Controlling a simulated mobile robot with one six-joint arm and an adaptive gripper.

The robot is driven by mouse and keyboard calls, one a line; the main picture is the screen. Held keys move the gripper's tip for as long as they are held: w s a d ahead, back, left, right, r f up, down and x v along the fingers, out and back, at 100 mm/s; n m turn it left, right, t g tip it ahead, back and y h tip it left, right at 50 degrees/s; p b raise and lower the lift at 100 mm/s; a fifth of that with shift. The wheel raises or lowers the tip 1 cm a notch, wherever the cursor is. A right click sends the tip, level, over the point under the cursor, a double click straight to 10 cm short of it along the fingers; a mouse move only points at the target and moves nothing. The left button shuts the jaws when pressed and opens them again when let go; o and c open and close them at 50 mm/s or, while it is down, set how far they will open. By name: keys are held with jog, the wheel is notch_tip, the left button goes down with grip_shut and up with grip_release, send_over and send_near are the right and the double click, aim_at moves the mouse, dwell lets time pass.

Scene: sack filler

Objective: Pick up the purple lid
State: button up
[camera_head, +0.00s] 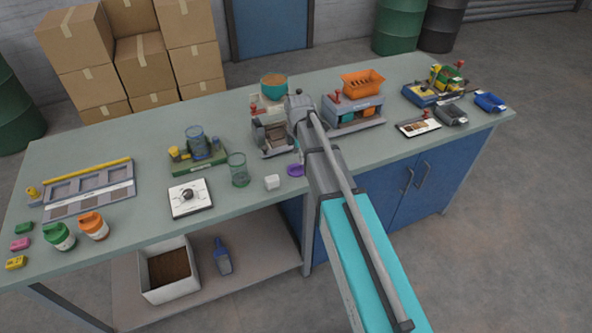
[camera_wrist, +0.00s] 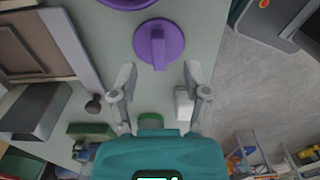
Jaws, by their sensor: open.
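The purple lid (camera_wrist: 174,44) is round with a raised bar handle across its top. It lies on the grey-green bench in the upper middle of the wrist view. My gripper (camera_wrist: 160,74) is open, with one finger on each side just below the lid in the picture, and nothing is between the fingers. A second purple round thing (camera_wrist: 128,3) is cut off by the top edge of that view. In the head view one purple round piece (camera_head: 295,170) shows beside my arm; I cannot tell which of the two it is. My fingers are not clear there.
A white block (camera_head: 272,182) and a green clear cup (camera_head: 239,172) stand left of the purple piece. A grey device (camera_head: 270,137) stands behind it. A white dial panel (camera_head: 190,199) lies farther left. The bench's front edge is close to the purple piece.

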aim_at(298, 164)
jog(key=shift+a+f+b, duration=0.1)
jog(key=shift+f+b, duration=2.2)
jog(key=shift+f, duration=0.15)
grip_shut()
